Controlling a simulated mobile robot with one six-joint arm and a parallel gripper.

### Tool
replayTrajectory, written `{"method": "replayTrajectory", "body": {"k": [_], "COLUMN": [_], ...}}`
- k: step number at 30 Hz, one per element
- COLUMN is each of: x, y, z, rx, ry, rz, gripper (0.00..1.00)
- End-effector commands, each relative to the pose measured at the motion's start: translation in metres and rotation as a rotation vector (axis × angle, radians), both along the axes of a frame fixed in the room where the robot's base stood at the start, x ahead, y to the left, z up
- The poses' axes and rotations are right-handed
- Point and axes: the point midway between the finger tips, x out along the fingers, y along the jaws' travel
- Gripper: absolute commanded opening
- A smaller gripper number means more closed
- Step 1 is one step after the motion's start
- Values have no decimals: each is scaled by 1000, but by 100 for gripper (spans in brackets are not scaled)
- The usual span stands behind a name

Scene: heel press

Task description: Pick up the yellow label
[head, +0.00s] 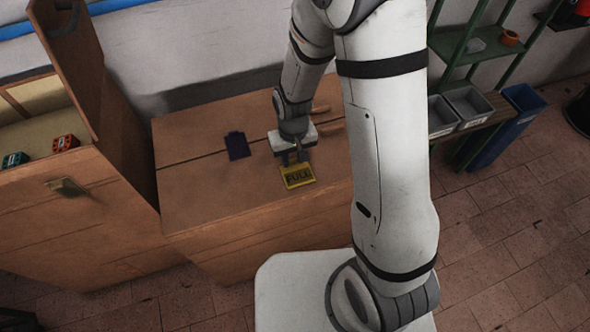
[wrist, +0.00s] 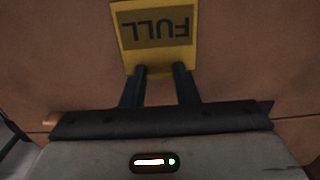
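The yellow label (head: 297,183) lies on the brown cabinet top, printed FULL in dark letters. In the wrist view the label (wrist: 189,60) is upside down at the top centre. My gripper (head: 293,159) is low over the cabinet top, at the label's far edge in the head view. In the wrist view my gripper's (wrist: 160,68) two dark fingers stand apart with a gap between them, and their tips overlap the label's near edge. I cannot tell whether they touch it.
A dark purple tag (head: 237,146) lies left of my gripper on the cabinet top (head: 200,205). A taller wooden cabinet (head: 80,210) with red and teal boxes stands at left. Grey bins (head: 468,104) on a green rack and a blue bin (head: 508,125) stand at right.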

Motion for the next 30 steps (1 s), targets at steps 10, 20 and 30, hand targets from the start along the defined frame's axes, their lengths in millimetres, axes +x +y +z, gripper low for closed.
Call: {"method": "replayTrajectory", "body": {"k": [10, 20, 30], "x": [0, 1, 2], "y": [0, 1, 1], "z": [1, 51, 100], "rx": [0, 1, -1], "ry": [-1, -5, 2], "rz": [1, 2, 2], "gripper": [11, 11, 11]}}
